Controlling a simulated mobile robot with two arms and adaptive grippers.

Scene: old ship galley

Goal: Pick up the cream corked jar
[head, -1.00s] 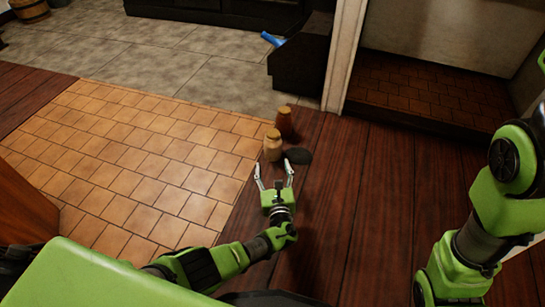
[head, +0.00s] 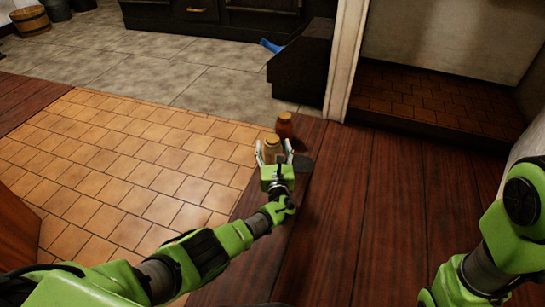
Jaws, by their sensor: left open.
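The cream corked jar (head: 273,142) stands upright near the left edge of the dark wooden planks in the head view. My left gripper (head: 273,151) is open, its fingers pointing away from me at the jar. One fingertip shows on each side of the jar's near part. I cannot tell whether they touch it. The gripper hides the jar's lower part. My right arm shows at the right, but its gripper is out of view.
A reddish-brown jar (head: 284,125) stands just behind the cream jar. A dark round flat thing (head: 303,163) lies to its right. A dark box-like block (head: 300,72) and a pale post (head: 343,62) stand beyond. The planks at right are clear.

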